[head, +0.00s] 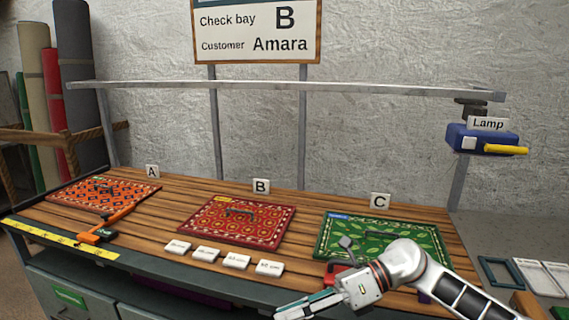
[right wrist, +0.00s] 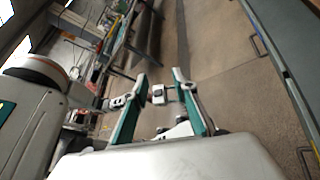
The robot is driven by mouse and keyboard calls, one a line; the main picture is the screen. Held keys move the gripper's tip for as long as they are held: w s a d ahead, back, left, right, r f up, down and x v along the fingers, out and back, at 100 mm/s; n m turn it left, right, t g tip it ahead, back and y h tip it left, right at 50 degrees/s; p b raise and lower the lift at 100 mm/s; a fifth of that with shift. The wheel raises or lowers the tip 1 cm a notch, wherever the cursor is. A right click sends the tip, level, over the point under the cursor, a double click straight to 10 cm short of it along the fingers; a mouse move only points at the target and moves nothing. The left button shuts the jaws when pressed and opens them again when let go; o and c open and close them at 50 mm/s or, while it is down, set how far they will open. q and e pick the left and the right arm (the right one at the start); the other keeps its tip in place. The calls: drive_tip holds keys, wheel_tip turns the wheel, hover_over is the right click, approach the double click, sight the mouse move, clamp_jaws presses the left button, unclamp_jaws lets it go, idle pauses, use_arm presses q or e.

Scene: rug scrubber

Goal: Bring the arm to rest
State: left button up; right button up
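My right arm (head: 405,262) comes in from the lower right of the head view, bent in front of the green rug sample at bay C. Its gripper (head: 305,304) points left, just in front of the bench's front edge. In the right wrist view the two teal fingers of the right gripper (right wrist: 160,77) stand apart, with nothing held between them. Floor and blurred parts farther off show past the fingertips. My left gripper cannot be made out in either view.
An orange patterned sample (head: 100,195), a red one (head: 238,222) and a green one (head: 340,232) lie on the wooden bench (head: 165,222). Several white labelled tiles (head: 207,250) lie near the front. An orange tool (head: 120,218) lies left. A blue lamp (head: 475,140) hangs right. A sign (head: 257,32) reads B, Amara.

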drive_tip(key=a+r+m+t+y, duration=0.2)
drive_tip(key=a+m+t+y, duration=0.2)
drive_tip(key=m+y, duration=0.25)
drive_tip(key=w+d+f+m+t+h, duration=0.1)
drive_tip(key=d+f+m+t+h, duration=0.55)
drive_tip(key=m, duration=0.65)
drive_tip(key=w+d+f+m+t+h, duration=0.1)
drive_tip(key=d+f+m+t+h, duration=0.3)
drive_tip(key=d+f+m+t, duration=0.65)
drive_tip(key=s+d+f+m+g+h, duration=0.3)
drive_tip(key=s+f+m, duration=0.3)
drive_tip(key=s+f, duration=0.2)
drive_tip(key=s+d+f+m+g+h, duration=0.3)
drive_tip(key=s+f+m+g+h, duration=0.1)
drive_tip(key=s+f+m, duration=0.3)
wheel_tip(320, 180, down, 2)
drive_tip(key=shift+s+f, duration=0.15)
drive_tip(key=shift+s, duration=0.35)
